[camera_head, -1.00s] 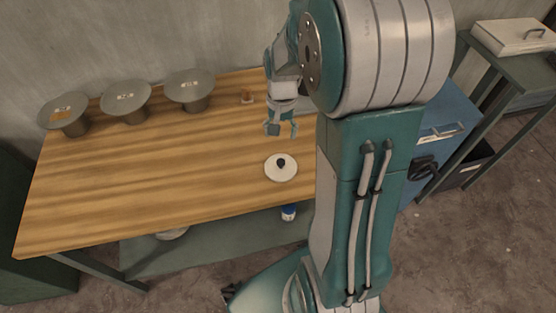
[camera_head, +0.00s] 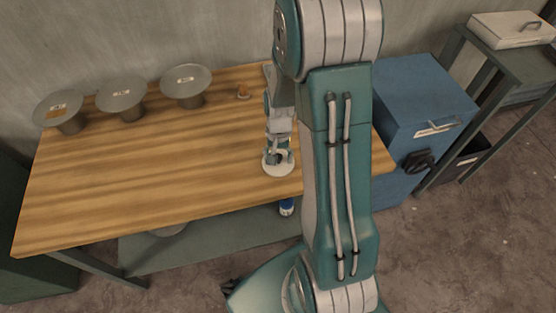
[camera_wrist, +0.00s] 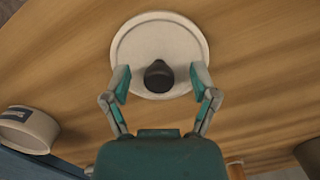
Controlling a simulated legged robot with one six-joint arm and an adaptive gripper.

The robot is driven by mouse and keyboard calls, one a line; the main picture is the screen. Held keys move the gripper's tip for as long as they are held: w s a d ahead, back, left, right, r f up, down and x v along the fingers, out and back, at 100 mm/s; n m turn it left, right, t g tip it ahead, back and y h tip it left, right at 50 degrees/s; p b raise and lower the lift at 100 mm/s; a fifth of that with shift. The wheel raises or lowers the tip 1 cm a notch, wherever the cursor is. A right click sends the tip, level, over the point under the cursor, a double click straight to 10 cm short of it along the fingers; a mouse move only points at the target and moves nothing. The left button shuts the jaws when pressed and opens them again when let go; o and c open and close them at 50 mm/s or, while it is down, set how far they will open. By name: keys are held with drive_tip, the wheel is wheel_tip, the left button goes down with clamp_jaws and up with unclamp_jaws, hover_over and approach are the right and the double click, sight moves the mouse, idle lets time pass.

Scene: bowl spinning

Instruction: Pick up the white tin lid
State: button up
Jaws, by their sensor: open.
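The white tin lid (camera_head: 279,168) is a round flat disc with a dark knob. It lies on the wooden table near its front edge in the head view. In the wrist view the lid (camera_wrist: 137,38) fills the upper middle, and its dark knob (camera_wrist: 158,76) shows between my fingertips. My gripper (camera_head: 277,155) is low over the lid and hides part of it. In the wrist view my gripper (camera_wrist: 160,82) is open, with one finger on each side of the knob. The fingers look apart from the knob.
Several grey dishes on stands (camera_head: 121,96) line the back left of the wooden table (camera_head: 150,170). A small brown object (camera_head: 243,92) lies at the back. A blue cabinet (camera_head: 420,100) stands to the right. A blue-and-white can (camera_head: 287,207) is below the table edge. The table's left middle is clear.

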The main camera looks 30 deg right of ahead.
drive_tip(key=c, duration=1)
drive_tip(key=shift+c, duration=0.2)
drive_tip(key=shift+r, duration=0.25)
drive_tip(key=r, duration=0.3)
drive_tip(key=shift+s+a+r, duration=0.1)
drive_tip(key=shift+s+r, duration=0.05)
drive_tip(key=shift+s, duration=0.1)
drive_tip(key=s+a+r, duration=0.4)
drive_tip(key=s+r, duration=0.5)
drive_tip(key=s, duration=0.3)
drive_tip(key=shift+s, duration=0.3)
